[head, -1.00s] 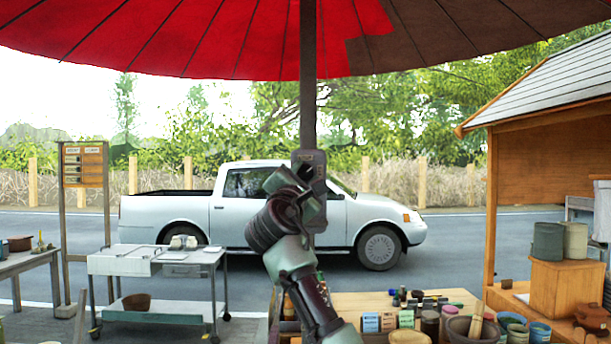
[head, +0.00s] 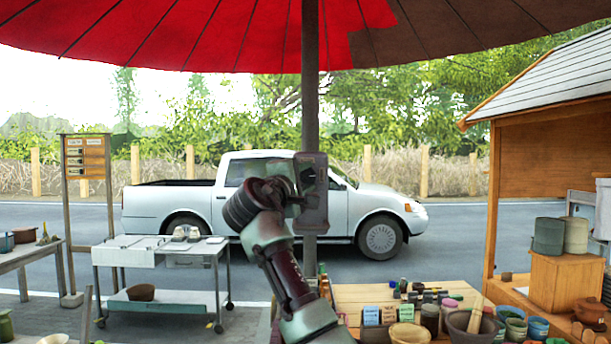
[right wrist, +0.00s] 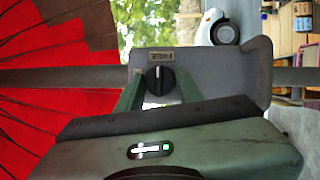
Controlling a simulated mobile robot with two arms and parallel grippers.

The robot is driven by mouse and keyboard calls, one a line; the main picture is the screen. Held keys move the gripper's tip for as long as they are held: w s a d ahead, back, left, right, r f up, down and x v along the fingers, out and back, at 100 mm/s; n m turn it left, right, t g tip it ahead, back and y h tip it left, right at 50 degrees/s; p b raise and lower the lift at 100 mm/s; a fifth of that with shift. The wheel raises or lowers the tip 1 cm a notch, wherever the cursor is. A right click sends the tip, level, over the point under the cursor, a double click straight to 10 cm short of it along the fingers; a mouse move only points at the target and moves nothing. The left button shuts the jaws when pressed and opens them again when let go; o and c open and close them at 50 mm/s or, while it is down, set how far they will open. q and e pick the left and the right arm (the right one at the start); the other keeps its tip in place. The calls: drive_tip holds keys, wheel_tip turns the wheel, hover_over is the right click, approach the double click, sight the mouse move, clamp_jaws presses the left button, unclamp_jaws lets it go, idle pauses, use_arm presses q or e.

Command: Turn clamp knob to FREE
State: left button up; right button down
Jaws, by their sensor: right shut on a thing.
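The umbrella's dark pole (head: 310,110) carries a grey clamp box (head: 314,215) in the middle of the head view. In the right wrist view the clamp's plate (right wrist: 215,75) shows a round black knob (right wrist: 158,80) with a lighter line along its grip. A small label plate (right wrist: 160,56) sits just above the knob; its lettering is too small to read surely. My right gripper (right wrist: 158,90) is shut on the knob, with one green finger on each side. In the head view my right gripper (head: 300,195) reaches the clamp from the left. My left gripper is out of view.
A red and brown umbrella canopy (head: 180,35) spreads overhead. A wooden table (head: 350,298) with jars and bowls stands below right, beside a wooden stall (head: 545,160). A metal cart (head: 130,255) stands at left. A white pickup (head: 180,205) is on the road behind.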

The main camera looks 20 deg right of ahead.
drive_tip(key=shift+r, duration=0.15)
drive_tip(key=c, duration=1.3)
unclamp_jaws()
drive_tip(key=o, duration=0.4)
drive_tip(key=shift+w, duration=0.15)
drive_tip(key=b+v, duration=0.5)
drive_tip(key=v, duration=0.3)
